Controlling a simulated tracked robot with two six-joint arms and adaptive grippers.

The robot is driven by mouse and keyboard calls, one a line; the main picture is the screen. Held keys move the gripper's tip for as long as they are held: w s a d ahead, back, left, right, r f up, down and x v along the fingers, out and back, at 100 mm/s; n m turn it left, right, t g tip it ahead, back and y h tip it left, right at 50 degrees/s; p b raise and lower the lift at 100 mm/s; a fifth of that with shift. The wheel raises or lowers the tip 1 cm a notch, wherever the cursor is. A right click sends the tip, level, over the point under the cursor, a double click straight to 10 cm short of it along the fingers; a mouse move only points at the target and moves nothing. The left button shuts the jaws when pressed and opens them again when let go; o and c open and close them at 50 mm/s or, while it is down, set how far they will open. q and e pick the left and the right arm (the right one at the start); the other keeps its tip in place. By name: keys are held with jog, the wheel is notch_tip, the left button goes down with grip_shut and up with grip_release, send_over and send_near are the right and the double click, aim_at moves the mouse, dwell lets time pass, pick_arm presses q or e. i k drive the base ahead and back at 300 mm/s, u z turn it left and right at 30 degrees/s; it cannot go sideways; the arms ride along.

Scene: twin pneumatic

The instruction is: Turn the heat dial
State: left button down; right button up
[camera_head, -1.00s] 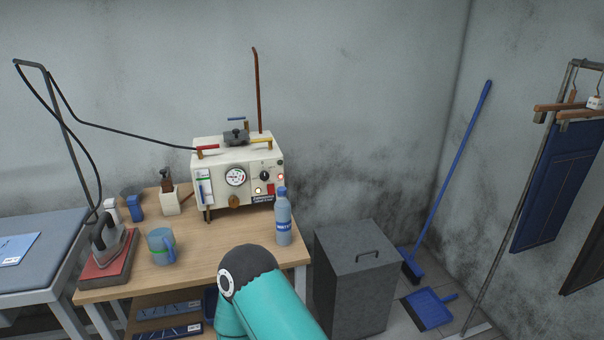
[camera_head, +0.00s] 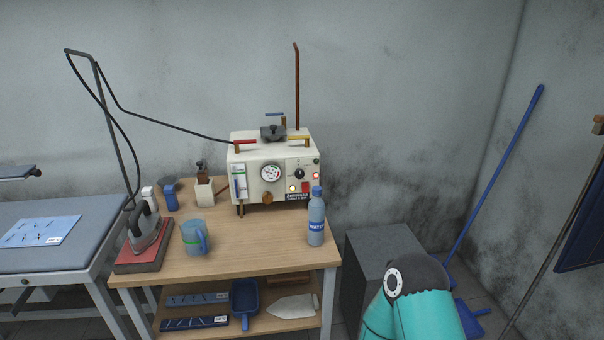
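A cream steam generator box (camera_head: 250,185) stands at the back of the wooden table. Its front carries a round white gauge (camera_head: 270,173), a small black dial (camera_head: 300,174), lit lamps, a red switch (camera_head: 305,187) and an orange-brown knob (camera_head: 267,198) low down. I cannot read which control is the heat dial; the black dial is one candidate. A teal arm link of mine with a dark joint shows at the bottom right. Neither of my grippers is in view.
A water bottle (camera_head: 316,222) stands in front of the box's right end. A blue jug (camera_head: 194,238) and an iron (camera_head: 145,225) on a red pad are at the left. A grey bin (camera_head: 375,250) stands right of the table. The table's front middle is clear.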

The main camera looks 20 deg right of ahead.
aim_at(299, 172)
jog(key=z, duration=0.1)
jog(key=i, duration=1)
jog(key=u, duration=0.1)
